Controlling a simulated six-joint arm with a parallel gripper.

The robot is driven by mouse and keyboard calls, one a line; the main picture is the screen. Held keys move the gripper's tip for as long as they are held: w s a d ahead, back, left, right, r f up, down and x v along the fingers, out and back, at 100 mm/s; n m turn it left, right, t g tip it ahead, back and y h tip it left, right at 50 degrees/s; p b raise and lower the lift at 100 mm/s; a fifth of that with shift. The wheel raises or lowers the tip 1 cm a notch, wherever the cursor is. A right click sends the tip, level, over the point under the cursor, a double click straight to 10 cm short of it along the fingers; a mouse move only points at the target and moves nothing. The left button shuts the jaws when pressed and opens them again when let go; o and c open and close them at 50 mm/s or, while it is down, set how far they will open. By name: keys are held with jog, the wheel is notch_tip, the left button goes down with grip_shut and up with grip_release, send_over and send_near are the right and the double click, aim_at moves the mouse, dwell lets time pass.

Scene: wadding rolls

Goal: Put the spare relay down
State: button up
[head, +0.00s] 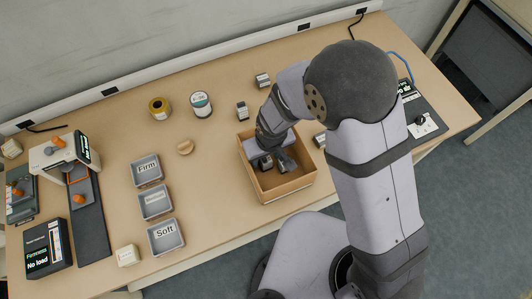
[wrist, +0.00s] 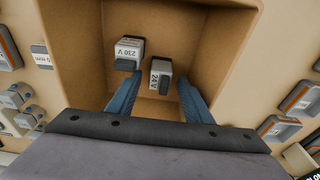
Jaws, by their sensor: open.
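A tan open-topped box (head: 300,185) stands right of the table's middle, and its inside fills the top of the wrist view (wrist: 85,60). Two small grey-and-white relays lie in it: one marked 230 V (wrist: 129,52) and one marked 24 V (wrist: 161,76). My gripper (wrist: 160,78) is open, its two blue fingers reaching into the box. The 24 V relay lies between the fingers, nearer the right one, with no clear grip on it. The 230 V relay is just beyond the left fingertip. Which relay is the spare is not marked. In the head view my gripper (head: 274,163) is inside the box.
Grey trays labelled Firm (head: 147,170) and Soft (head: 165,237) stand left with another between them. A firmness meter (head: 47,248) is far left. Small parts surround the box.

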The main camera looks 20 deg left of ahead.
aim_at(268, 164)
notch_tip(268, 164, up, 12)
jog(key=s+d+b, duration=0.1)
jog(key=shift+s+d, duration=0.15)
dwell(0.6)
jog(key=shift+r, duration=0.1)
jog(key=w+d+m+h, duration=0.1)
jog(key=w+d+m, duration=0.1)
jog(key=d, duration=0.6)
jog(key=w+d+m, duration=0.1)
jog(key=d+m, duration=0.2)
jog(key=d, duration=0.5)
jog(key=s+d+m+g, duration=0.1)
jog(key=s+d+m, duration=0.3)
jog(key=d, duration=0.7)
jog(key=shift+s+d+r, duration=0.2)
jog(key=shift+s+d, duration=0.2)
jog(key=shift+s, duration=0.05)
dwell(3.4)
